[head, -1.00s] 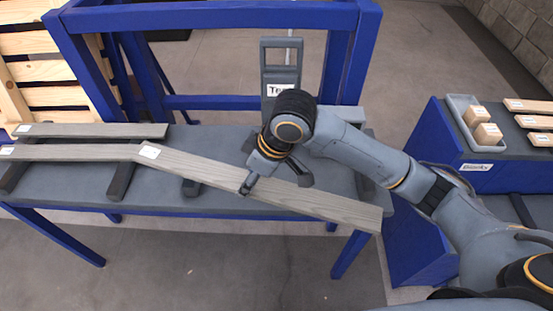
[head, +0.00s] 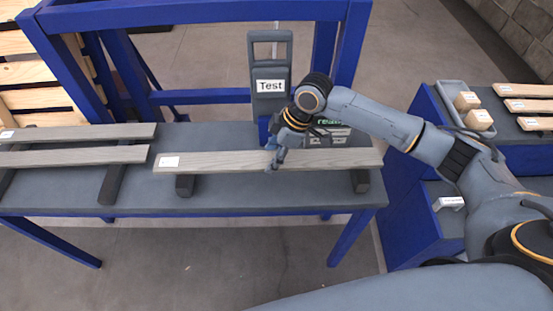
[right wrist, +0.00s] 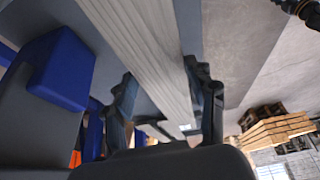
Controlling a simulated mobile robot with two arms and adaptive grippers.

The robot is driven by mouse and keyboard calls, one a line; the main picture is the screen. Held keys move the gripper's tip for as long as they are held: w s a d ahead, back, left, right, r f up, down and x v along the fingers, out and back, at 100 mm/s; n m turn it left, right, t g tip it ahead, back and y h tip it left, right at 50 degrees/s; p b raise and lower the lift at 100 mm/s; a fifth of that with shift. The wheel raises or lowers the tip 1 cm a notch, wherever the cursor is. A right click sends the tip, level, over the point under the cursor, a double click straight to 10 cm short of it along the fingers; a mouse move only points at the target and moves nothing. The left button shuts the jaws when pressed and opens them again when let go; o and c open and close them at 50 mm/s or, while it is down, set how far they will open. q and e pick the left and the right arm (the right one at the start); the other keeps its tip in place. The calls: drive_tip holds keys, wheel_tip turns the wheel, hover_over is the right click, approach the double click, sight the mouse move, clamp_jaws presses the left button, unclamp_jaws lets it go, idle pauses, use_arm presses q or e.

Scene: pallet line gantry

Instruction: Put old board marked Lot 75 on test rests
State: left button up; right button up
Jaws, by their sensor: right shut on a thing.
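A long grey weathered board (head: 225,161) with a white label at its left end lies level across two dark rests (head: 185,185) (head: 360,181) on the workbench; the label is too small to read. My right gripper (head: 275,161) is shut on this board near its middle. In the right wrist view the board (right wrist: 140,50) runs between the two fingers (right wrist: 165,105). Whether the board touches the rests or hovers just above them I cannot tell. The tester (head: 270,85), marked "Test", stands behind the board. My left gripper is not in view.
Two more grey boards (head: 75,133) (head: 75,156) lie on dark rests at the bench's left. A blue gantry frame (head: 200,14) rises behind. At the right, a blue stand (head: 422,108) carries a grey tray with wooden blocks and several pale boards. The bench front (head: 270,199) is clear.

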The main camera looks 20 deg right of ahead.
drive_tip(key=shift+w+d+f, duration=0.1)
drive_tip(key=shift+d+f, duration=0.1)
drive_tip(key=shift+f, duration=0.05)
drive_tip(key=shift+w+d+f, duration=0.1)
drive_tip(key=shift+d+f, duration=0.1)
drive_tip(key=shift+f, duration=0.05)
drive_tip(key=f+p, duration=0.1)
drive_tip(key=f, duration=0.2)
drive_tip(key=shift+d, duration=0.2)
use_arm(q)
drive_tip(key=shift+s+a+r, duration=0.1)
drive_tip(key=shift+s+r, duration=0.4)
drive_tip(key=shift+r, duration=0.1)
use_arm(e)
drive_tip(key=shift+f, duration=0.25)
drive_tip(key=o, duration=1.3)
drive_tip(key=shift+f, duration=0.15)
drive_tip(key=shift+o, duration=0.3)
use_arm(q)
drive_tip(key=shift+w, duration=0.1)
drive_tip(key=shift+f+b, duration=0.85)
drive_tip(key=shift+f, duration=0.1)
use_arm(e)
drive_tip(key=v, duration=1.2)
